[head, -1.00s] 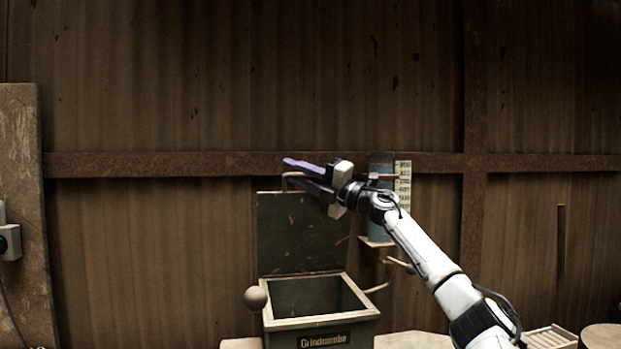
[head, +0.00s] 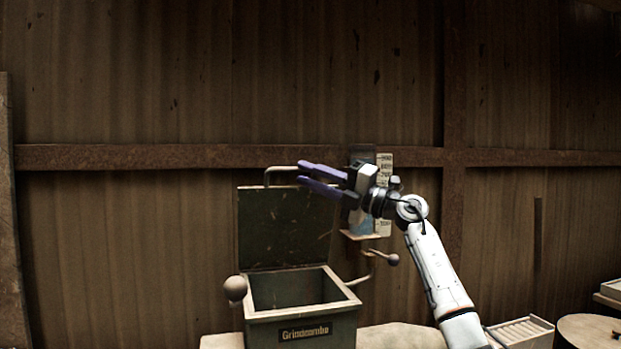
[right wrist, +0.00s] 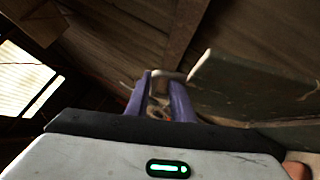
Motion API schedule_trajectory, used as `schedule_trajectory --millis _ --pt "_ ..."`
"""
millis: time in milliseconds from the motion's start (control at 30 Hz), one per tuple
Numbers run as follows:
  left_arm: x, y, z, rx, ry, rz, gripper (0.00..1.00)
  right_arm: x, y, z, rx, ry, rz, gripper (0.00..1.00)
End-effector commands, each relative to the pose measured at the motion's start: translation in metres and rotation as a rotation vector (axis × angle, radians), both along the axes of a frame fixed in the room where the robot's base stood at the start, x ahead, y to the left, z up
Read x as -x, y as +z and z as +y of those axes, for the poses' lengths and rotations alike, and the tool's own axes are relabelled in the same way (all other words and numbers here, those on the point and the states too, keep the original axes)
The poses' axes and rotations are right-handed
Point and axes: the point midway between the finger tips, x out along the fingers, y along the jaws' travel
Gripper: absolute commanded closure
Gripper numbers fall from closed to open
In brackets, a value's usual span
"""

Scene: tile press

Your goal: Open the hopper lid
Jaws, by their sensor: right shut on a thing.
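The hopper (head: 300,312) is a dark green box with a "Grindcombe" plate on its front; its top is open. Its lid (head: 285,228) stands upright at the back edge, fully raised. A bar handle (head: 281,168) runs along the lid's top edge. My right gripper (head: 302,174), with purple fingers, is at the right end of this handle and shut on it. In the right wrist view the fingers (right wrist: 159,85) are on either side of the handle (right wrist: 168,74), with the lid (right wrist: 245,88) to the right. My left gripper is out of view.
A round knob (head: 235,288) sticks out left of the hopper, and a lever with a small ball (head: 393,259) on its right. A scale gauge (head: 385,190) stands behind my right wrist. A slatted tray (head: 522,331) and round stool-like top (head: 592,331) are at lower right.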

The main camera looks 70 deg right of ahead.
Motion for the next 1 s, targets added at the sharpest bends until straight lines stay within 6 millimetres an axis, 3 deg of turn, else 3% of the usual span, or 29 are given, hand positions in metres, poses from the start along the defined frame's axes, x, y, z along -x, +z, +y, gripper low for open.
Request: schedule_trajectory --millis 400,1000 --pt "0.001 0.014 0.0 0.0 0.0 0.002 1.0 0.024 0.004 -0.005 -0.009 -0.014 -0.006 0.84" --pt "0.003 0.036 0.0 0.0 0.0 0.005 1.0 0.061 0.013 0.005 -0.002 -0.003 -0.003 0.84"
